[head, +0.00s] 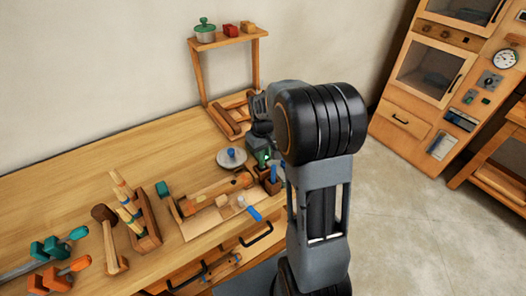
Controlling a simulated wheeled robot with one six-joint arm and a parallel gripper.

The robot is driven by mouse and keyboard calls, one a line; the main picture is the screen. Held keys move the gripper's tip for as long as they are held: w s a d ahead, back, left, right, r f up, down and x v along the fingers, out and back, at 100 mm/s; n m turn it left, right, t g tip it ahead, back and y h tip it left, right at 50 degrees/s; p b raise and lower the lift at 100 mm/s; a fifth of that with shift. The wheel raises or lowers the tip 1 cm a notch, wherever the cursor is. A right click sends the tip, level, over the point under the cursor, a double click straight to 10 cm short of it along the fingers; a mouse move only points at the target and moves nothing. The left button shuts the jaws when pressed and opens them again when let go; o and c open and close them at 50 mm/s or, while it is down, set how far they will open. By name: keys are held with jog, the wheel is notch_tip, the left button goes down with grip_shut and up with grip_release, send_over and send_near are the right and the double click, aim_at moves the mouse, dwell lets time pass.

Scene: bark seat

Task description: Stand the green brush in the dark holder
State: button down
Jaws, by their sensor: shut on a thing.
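My gripper (261,136) is at the right end of the workbench, partly hidden behind my own arm. It is shut on a green thing (258,147), which looks like the green brush; little of it shows. Just below it in the picture stands a dark brown holder (266,184) with a blue thing (273,173) upright at it. The brush appears close above or behind the holder; I cannot tell whether they touch. My arm hides the right side of this area.
A grey round lid with a blue knob (231,157) lies left of the gripper. A wooden board with a plane-like tool (212,194), a rack of chisels (144,221), a mallet (107,238) and clamps (55,262) fill the bench front. A small shelf (228,38) stands behind. The back left bench is clear.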

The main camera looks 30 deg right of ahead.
jog(key=shift+f, duration=0.15)
jog(key=c, duration=0.9)
grip_release()
jog(key=shift+o, duration=0.3)
jog(key=shift+o, duration=1.3)
jog(key=shift+r+p, duration=2.65)
jog(key=shift+r, duration=0.9)
